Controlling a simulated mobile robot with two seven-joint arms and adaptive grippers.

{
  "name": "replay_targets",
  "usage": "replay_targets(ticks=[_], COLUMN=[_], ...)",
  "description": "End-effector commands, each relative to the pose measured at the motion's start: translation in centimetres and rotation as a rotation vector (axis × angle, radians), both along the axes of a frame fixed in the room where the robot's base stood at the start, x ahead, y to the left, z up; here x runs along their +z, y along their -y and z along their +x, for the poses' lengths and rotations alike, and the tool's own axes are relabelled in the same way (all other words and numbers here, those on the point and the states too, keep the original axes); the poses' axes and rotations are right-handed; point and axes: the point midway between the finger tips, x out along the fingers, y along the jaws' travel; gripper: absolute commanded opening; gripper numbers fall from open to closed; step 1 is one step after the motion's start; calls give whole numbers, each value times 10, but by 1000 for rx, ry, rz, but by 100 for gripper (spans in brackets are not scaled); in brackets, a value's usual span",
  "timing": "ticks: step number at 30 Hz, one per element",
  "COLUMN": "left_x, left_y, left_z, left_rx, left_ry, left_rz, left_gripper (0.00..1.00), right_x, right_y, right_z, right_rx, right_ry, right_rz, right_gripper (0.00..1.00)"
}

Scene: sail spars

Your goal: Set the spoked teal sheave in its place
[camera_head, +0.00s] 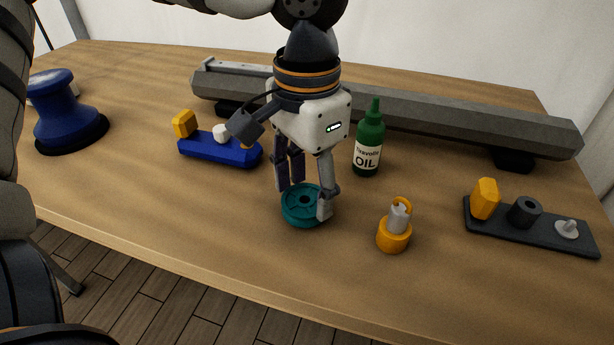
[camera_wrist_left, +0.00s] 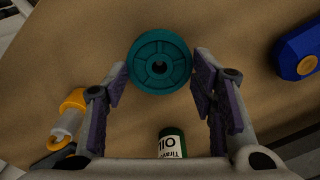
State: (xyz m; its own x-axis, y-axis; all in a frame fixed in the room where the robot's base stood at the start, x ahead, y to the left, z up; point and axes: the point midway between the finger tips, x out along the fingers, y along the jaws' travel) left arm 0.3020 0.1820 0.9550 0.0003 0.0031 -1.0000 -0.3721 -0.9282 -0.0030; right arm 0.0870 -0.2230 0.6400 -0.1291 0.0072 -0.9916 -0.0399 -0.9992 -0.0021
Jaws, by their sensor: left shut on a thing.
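The spoked teal sheave (camera_head: 298,212) is a round disc with a hole in its middle. My left gripper (camera_head: 304,199) points down and is shut on the sheave, one finger on each side of its rim. The sheave lies flat, at or just above the wooden table; I cannot tell which. In the left wrist view the sheave (camera_wrist_left: 150,72) sits between the fingertips, its spoked face towards the camera. A dark base plate (camera_head: 510,229) at the right carries a yellow block, a black hollow cylinder and a grey stepped peg. My right gripper is out of view.
A green oil bottle (camera_head: 368,146) stands right of the gripper, and a yellow-and-grey shackle-topped piece (camera_head: 394,235) stands nearer the front. A blue base (camera_head: 222,151) with yellow and white parts lies left. A long grey spar (camera_head: 430,125) spans the back. A blue winch-like drum (camera_head: 65,115) stands far left.

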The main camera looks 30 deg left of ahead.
Motion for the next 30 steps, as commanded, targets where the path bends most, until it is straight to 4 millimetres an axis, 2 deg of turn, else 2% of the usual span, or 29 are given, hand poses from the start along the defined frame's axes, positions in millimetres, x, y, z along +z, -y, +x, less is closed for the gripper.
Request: replay_targets(ticks=[8,17,18,20,30], left_x=[-8,-8,-8,-8,-6], left_y=[0,0,0,0,0], left_z=[-1,0,0,0,0], left_rx=[-1,-1,-1,-1,0], left_ry=[-1,0,0,0,1], left_rz=[-1,-1,-1,-1,-1], left_gripper=[7,7,60,74,75], right_x=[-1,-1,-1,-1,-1], right_y=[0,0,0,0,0], right_z=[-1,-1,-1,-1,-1], right_rx=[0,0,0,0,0], right_ry=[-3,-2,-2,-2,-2], right_rz=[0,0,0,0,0], right_gripper=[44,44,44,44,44])
